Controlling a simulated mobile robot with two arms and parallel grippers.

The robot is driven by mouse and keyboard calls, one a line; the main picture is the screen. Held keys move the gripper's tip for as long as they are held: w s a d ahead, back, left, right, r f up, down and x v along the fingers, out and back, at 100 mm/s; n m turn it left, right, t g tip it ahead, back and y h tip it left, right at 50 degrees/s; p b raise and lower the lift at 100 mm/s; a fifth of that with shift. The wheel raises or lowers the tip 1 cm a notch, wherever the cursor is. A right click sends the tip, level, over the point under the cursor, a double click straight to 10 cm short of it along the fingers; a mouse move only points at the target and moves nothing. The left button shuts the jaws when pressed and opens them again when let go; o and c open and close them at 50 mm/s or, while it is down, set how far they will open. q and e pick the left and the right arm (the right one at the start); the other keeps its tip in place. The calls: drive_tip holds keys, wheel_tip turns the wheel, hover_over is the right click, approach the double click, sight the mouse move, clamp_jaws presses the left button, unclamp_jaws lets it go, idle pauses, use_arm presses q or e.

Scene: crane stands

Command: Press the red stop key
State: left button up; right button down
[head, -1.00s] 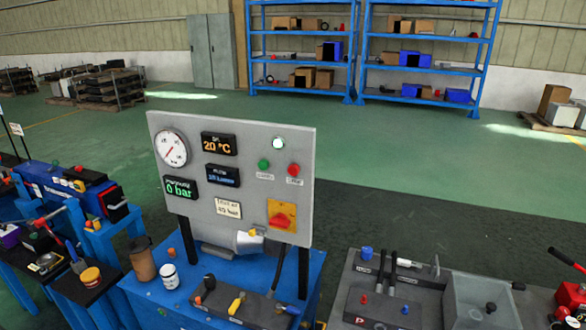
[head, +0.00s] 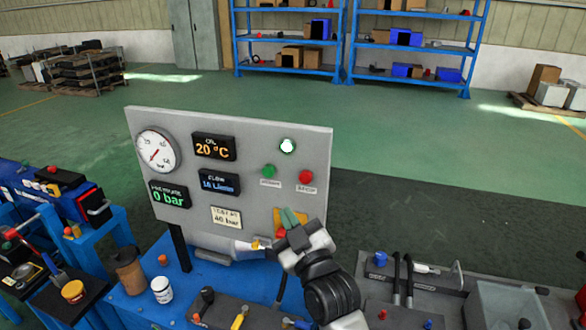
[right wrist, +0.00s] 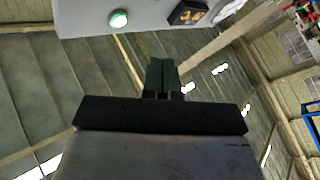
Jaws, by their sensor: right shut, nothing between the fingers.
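The red stop key (head: 306,176) is a round button at the right of the grey upright panel (head: 250,150), with a small label under it. A green key (head: 268,171) is to its left. My right gripper (head: 290,217) is in front of the panel, below the two keys, and partly covers the yellow and red rotary switch (head: 281,222). Its fingers are together and empty, apart from the red key in the picture. In the right wrist view the shut fingers (right wrist: 162,76) point up toward the panel's edge; the red key does not show there. My left gripper is not in view.
The panel also carries a round gauge (head: 156,150), several displays and a white lamp (head: 287,146). A blue bench (head: 130,308) below holds a brown jar (head: 129,271), a white pot (head: 161,290) and tools. A grey worktop (head: 455,290) is at right.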

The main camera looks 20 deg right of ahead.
sight(306, 177)
use_arm(q)
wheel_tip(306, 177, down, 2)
drive_tip(key=b, duration=0.2)
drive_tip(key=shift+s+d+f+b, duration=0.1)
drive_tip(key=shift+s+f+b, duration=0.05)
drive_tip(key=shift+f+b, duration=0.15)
use_arm(e)
drive_tip(key=w+d, duration=0.1)
drive_tip(key=w, duration=0.1)
drive_tip(key=w+d, duration=0.2)
drive_tip(key=w, duration=0.1)
drive_tip(key=w+d+r, duration=0.1)
drive_tip(key=w+d, duration=0.1)
drive_tip(key=shift+w, duration=0.25)
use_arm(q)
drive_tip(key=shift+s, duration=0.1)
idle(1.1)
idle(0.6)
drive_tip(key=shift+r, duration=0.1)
use_arm(e)
drive_tip(key=shift+w+d, duration=0.2)
drive_tip(key=shift+w, duration=0.15)
